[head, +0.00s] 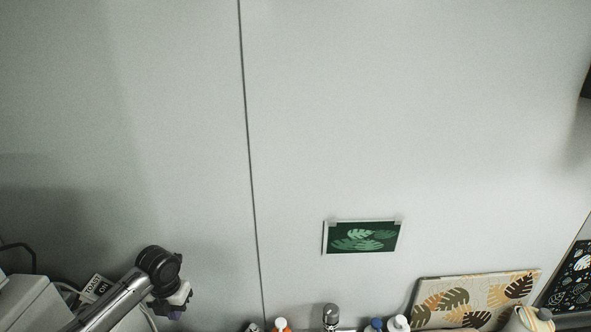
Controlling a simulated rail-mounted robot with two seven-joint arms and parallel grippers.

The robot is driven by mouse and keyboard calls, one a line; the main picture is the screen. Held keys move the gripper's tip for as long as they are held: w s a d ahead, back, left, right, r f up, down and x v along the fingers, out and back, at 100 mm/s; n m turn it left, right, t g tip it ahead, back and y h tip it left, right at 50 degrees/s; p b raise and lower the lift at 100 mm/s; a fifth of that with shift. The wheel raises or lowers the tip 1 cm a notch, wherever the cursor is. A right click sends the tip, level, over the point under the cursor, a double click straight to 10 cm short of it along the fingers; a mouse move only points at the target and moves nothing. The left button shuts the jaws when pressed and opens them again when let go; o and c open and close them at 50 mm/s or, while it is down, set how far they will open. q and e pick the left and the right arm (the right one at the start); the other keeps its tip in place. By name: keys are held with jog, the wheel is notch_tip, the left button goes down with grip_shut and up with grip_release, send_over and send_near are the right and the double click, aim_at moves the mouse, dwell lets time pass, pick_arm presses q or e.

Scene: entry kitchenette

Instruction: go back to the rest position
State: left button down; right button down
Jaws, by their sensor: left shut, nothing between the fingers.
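My left arm comes in from the lower left, and my left gripper (176,302) hangs at its end near the bottom edge, in front of the pale wall. It is shut with nothing held, and its fingers are small and dark in this view. My right gripper is out of view.
A green leaf picture (360,237) hangs on the wall.

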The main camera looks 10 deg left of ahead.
pick_arm(q)
jog(key=w+d+r+n+t+y, duration=0.1)
jog(key=w+d+r+n+t, duration=0.2)
jog(key=r+n, duration=0.65)
jog(key=w+d+r+n+t+y, duration=0.1)
jog(key=d+r+n+t+y, duration=0.3)
jog(key=n, duration=1)
jog(key=s+d+r+n+t+h, duration=0.4)
jog(key=s+d+t, duration=0.1)
jog(key=d, duration=0.1)
jog(key=s+d+f+n+g, duration=0.1)
jog(key=s+f+g, duration=0.3)
jog(key=s+f, duration=1.1)
jog(key=s+d+f+n+g+h, duration=0.1)
jog(key=s+f+n+g, duration=0.3)
jog(key=s+f, duration=1.1)
jog(key=s, duration=0.7)
jog(key=shift+d+f, duration=0.15)
jog(key=shift+d, duration=0.15)
